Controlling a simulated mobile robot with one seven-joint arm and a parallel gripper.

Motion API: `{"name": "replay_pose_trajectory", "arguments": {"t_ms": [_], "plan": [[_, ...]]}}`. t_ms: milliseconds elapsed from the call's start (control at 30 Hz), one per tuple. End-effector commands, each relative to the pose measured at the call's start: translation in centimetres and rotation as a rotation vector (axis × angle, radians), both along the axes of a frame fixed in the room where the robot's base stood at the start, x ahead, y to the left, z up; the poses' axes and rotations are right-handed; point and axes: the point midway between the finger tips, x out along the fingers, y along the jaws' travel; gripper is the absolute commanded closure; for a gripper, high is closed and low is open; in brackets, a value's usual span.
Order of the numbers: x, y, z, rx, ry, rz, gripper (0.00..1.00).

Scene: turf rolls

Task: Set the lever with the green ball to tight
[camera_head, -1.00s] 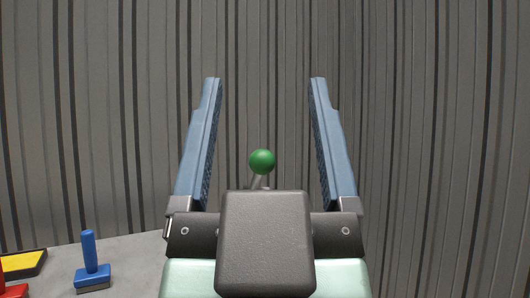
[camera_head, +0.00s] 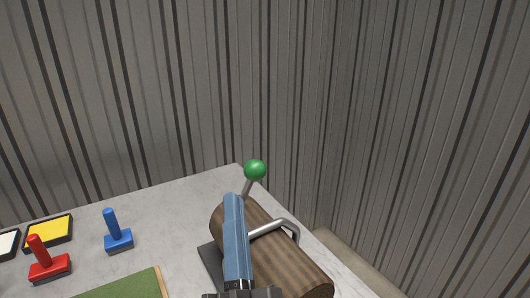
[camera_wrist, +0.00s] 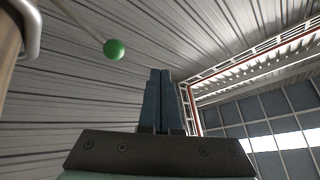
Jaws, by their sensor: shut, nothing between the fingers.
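The green ball (camera_head: 255,170) sits on top of a short metal lever (camera_head: 247,188) that leans up to the right behind a brown striped roll. The ball also shows in the wrist view (camera_wrist: 114,49), left of my fingers and apart from them. My gripper (camera_head: 233,197) is shut and empty; its blue fingers point upward in front of the roll, with the tips just below and left of the ball. The fingers lie together in the wrist view (camera_wrist: 160,72). The lower end of the lever is hidden. No tight marking is visible.
The brown roll (camera_head: 290,262) with a bent metal bar (camera_head: 270,230) lies at the grey table's (camera_head: 170,205) right side. A blue stamp (camera_head: 117,238), a red stamp (camera_head: 50,268), a yellow pad (camera_head: 48,230) and a green mat (camera_head: 120,287) lie to the left. Ribbed walls stand behind.

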Motion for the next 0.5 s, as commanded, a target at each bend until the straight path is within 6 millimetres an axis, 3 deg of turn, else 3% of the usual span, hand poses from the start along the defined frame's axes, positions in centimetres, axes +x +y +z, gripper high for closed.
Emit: {"name": "replay_pose_trajectory", "arguments": {"t_ms": [33, 300, 500], "plan": [[-0.2, -0.3, 0.5, 0.062, 0.038, 0.018, 1.0], [-2.1, -2.9, -3.0, 0.414, 0.193, 0.06, 1.0], [-3.8, -4.5, -5.2, 0.585, 0.26, 0.042, 1.0]]}}
